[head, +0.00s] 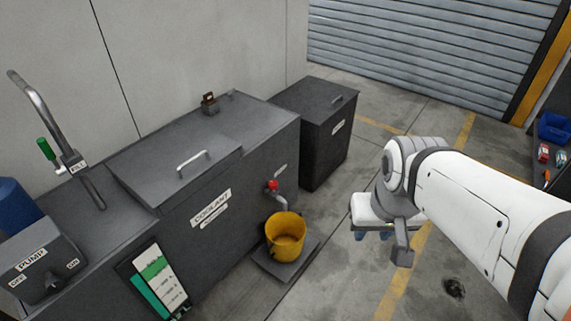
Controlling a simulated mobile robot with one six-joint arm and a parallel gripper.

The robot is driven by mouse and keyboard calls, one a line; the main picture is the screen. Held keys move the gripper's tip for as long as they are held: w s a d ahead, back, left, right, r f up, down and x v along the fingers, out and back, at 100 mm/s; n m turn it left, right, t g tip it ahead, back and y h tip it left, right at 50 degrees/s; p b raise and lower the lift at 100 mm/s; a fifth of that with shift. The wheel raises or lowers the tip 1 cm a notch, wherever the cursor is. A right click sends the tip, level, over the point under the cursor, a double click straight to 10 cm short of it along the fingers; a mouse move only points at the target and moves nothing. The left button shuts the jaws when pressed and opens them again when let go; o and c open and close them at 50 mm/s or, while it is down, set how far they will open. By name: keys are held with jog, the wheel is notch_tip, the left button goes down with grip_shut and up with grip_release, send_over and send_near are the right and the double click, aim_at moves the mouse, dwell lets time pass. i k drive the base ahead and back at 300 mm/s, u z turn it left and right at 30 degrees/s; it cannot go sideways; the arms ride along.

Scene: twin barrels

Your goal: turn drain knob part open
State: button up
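The drain knob (272,185) is a small red knob on a metal spout at the lower right end of the dark grey coolant tank (240,215). Its exact turn is too small to read. A yellow bucket (286,236) stands below the spout, on a low grey plate. My gripper (373,235) hangs at the end of my white arm, to the right of the knob and bucket and well apart from them. Its bluish fingertips show apart beneath the white body, with nothing seen between them. The wrist partly hides the gripper.
A lidded dark bin (322,140) stands behind the bucket. At left are a pump switch box (40,265), a fill lever (55,130) and a green level chart (155,282). Bare floor lies between bucket and gripper. A bench with a blue tray (553,127) is far right.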

aim_at(273, 184)
jog(key=u, duration=0.3)
jog(key=i, duration=1.15)
jog(key=z, duration=0.25)
